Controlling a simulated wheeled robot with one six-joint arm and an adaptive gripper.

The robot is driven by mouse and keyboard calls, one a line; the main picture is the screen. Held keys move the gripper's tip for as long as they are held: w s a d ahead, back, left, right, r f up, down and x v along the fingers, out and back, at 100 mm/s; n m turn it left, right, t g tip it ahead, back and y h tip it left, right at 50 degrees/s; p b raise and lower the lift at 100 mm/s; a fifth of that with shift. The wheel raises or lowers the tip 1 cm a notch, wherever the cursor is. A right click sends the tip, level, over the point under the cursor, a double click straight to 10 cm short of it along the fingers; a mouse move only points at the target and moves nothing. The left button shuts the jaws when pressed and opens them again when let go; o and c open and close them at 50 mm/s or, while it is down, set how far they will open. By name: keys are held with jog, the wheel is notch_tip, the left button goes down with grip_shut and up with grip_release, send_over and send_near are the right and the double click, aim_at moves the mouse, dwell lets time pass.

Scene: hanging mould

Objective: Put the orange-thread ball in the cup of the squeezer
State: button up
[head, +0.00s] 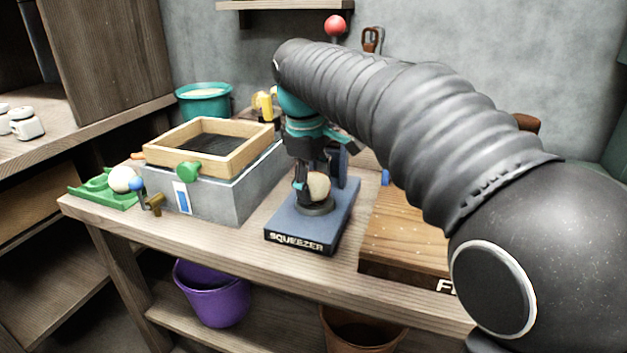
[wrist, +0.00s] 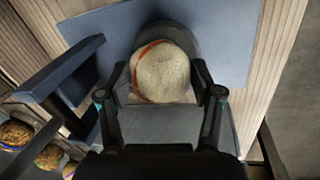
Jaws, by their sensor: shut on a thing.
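The orange-thread ball (wrist: 162,72) is pale with an orange line on its left side in the wrist view. In the head view the ball (head: 318,186) shows at the cup of the squeezer. My gripper (head: 312,188) points down and is shut on the ball; its fingers (wrist: 160,88) lie on both sides of it in the wrist view. The squeezer (head: 284,226) is a blue base with a dark round cup (head: 316,208) directly under the ball. I cannot tell whether the ball rests on the cup's bottom.
A grey box with a wooden frame (head: 235,160) stands left of the squeezer. A green holder (head: 92,188) with another pale ball (head: 122,179) is at far left. A wooden board (head: 400,235) lies right. The squeezer's blue upright (wrist: 62,72) stands close to my gripper.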

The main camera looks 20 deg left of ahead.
jog(key=shift+d, duration=0.1)
jog(key=o, duration=1.3)
jog(key=shift+f, duration=0.1)
jog(key=r, duration=0.4)
jog(key=s+r, duration=0.1)
jog(key=r, duration=0.3)
jog(key=s+r, duration=0.1)
jog(key=r, duration=0.3)
jog(key=shift+s+a, duration=0.1)
jog(key=shift+a, duration=0.2)
